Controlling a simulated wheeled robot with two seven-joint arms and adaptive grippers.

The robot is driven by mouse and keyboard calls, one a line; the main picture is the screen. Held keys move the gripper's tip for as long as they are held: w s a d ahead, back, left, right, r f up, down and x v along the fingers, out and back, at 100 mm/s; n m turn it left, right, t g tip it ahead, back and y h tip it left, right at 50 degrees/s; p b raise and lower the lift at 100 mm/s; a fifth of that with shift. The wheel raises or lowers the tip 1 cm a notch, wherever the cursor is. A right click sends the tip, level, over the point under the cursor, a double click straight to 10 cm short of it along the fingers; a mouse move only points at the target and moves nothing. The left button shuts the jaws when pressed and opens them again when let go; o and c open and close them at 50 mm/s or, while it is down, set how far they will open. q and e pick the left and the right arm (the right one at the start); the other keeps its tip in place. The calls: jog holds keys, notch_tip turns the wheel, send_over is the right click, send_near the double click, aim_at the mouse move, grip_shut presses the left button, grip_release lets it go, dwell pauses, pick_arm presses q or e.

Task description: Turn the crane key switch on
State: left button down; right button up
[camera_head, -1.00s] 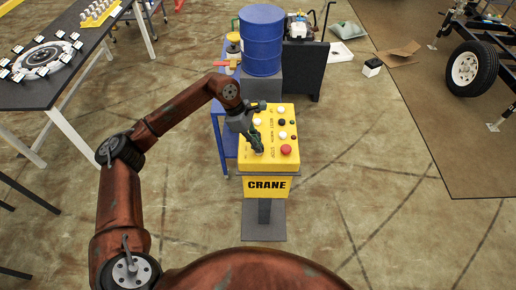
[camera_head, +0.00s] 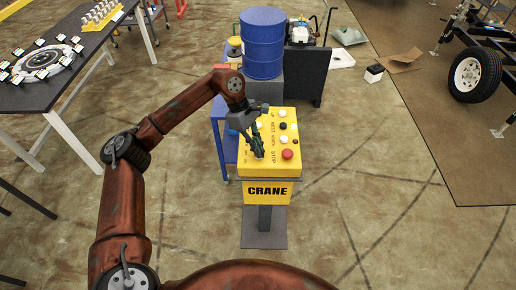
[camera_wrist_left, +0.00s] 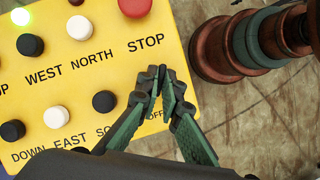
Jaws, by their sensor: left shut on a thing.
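The yellow crane control box (camera_head: 288,169) stands on a grey pedestal in front of me, and its front reads CRANE. My left gripper (camera_head: 258,154) reaches down onto the near left part of its top face. In the left wrist view the fingers (camera_wrist_left: 163,82) are shut together beside the STOP lettering and partly cover the OFF label. The key switch is hidden between and under the fingertips, so its angle cannot be seen. My right gripper is not in view.
The red stop button (camera_wrist_left: 135,5) and several black and white buttons sit close to the fingers. A blue barrel (camera_head: 263,45) stands behind the box, with a blue cart (camera_head: 226,163) beside it. A dark table (camera_head: 60,85) is at left.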

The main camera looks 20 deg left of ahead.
pick_arm(q)
jog(key=c, duration=2.1)
grip_release()
jog(key=shift+r, duration=0.1)
jog(key=v, duration=1.1)
jog(key=shift+w+a+r, duration=0.1)
jog(key=shift+a+r, duration=0.05)
jog(key=shift+r, duration=0.25)
